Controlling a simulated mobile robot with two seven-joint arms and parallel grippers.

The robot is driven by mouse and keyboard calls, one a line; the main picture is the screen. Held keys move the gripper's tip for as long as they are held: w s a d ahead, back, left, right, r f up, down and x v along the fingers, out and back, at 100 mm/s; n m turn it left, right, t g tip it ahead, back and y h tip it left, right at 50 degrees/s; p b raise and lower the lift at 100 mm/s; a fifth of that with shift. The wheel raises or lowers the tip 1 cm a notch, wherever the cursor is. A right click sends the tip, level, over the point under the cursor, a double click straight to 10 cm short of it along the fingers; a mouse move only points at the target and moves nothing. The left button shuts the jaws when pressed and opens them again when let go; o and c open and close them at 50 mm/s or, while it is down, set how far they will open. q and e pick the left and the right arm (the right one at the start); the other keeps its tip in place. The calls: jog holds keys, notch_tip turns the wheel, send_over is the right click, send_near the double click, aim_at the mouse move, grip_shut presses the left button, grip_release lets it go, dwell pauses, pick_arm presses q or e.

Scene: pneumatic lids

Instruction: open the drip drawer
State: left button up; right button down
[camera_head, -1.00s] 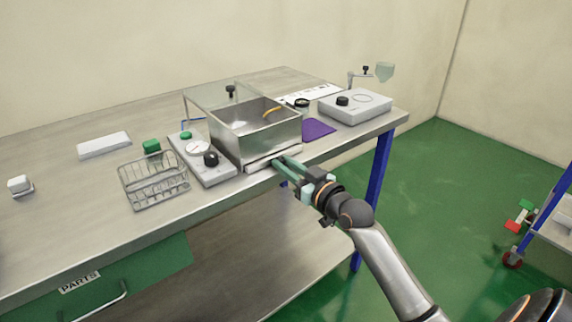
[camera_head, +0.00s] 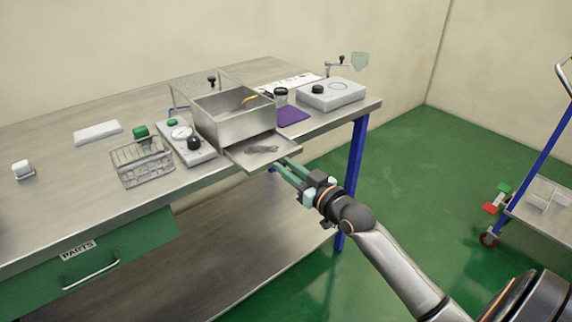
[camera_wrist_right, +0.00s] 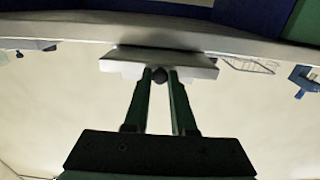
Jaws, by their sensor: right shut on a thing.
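The drip drawer (camera_head: 262,156) is a shallow metal tray under the steel box (camera_head: 236,118). It stands pulled out past the table's front edge, with a dark patch on its floor. My right gripper (camera_head: 285,164) is at the drawer's front. In the right wrist view its two green fingers (camera_wrist_right: 160,78) are closed around a small dark round knob (camera_wrist_right: 159,75) on the pale drawer front (camera_wrist_right: 190,66). The box's clear lid (camera_head: 200,92) with a black knob stands raised behind the box. My left gripper is not in view.
A control panel (camera_head: 188,146) and a wire basket (camera_head: 142,162) stand left of the box. A purple cloth (camera_head: 293,117) and a grey scale-like device (camera_head: 331,95) are on the right. The floor in front of the table's right end is clear.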

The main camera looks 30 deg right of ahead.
jog(key=c, duration=0.8)
grip_release()
jog(key=shift+o, duration=0.2)
jog(key=shift+s, duration=0.6)
jog(key=s, duration=1.1)
jog(key=shift+d, duration=0.45)
jog(key=shift+s, duration=0.1)
